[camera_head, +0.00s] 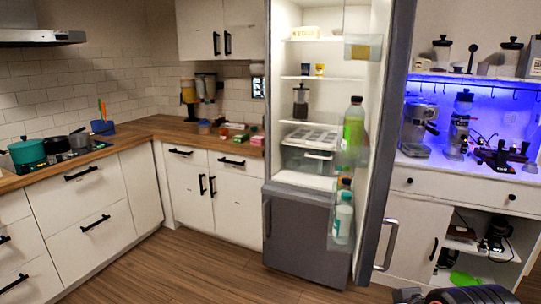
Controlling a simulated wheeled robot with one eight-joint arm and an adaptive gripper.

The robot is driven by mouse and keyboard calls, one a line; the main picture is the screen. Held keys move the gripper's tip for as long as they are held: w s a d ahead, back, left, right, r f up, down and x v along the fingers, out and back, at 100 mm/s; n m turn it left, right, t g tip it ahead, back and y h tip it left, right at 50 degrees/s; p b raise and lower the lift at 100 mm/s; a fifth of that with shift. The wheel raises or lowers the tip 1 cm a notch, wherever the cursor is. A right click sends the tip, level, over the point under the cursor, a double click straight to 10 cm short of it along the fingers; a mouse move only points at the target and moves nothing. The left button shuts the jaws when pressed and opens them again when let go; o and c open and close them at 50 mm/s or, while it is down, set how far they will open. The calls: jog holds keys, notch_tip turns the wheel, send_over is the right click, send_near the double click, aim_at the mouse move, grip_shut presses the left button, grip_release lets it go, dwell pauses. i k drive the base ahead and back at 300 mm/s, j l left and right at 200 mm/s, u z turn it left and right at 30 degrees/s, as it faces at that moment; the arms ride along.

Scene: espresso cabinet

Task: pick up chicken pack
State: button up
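I cannot clearly make out which item is the chicken pack. A small pink-red pack (257,140) lies near the right end of the wooden counter, beside the fridge, among other small packages. Labels are too small to read. Dark parts of my arm show at the bottom right edge; my gripper's fingertips are not visible.
The fridge door (388,130) stands open, with bottles such as a green one (353,130) in its racks. A teal pot (27,152) sits on the hob at left. A coffee machine (418,128) stands at right. The wooden floor (200,275) in front is clear.

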aim_at(258, 140)
jog(key=i+l, duration=0.15)
jog(key=l, duration=0.25)
jog(key=i+l+u, duration=0.1)
jog(key=l, duration=0.25)
jog(key=i+l, duration=0.2)
jog(key=l, duration=0.2)
jog(key=i+l+u, duration=0.1)
jog(key=l, duration=0.25)
jog(key=i+u, duration=0.1)
jog(key=u, duration=1)
jog(key=i+u, duration=0.15)
jog(key=i, duration=1.65)
jog(key=i+z, duration=0.1)
jog(key=i, duration=0.95)
jog(key=i+j, duration=0.25)
jog(key=i, duration=0.8)
jog(key=z, duration=0.5)
jog(key=i+j+z, duration=0.1)
jog(key=z, duration=0.35)
jog(key=i+z, duration=0.1)
jog(key=z, duration=0.4)
jog(key=j+z, duration=0.15)
jog(key=z, duration=0.3)
jog(key=j+z, duration=0.1)
jog(key=z, duration=0.4)
jog(key=i, duration=0.05)
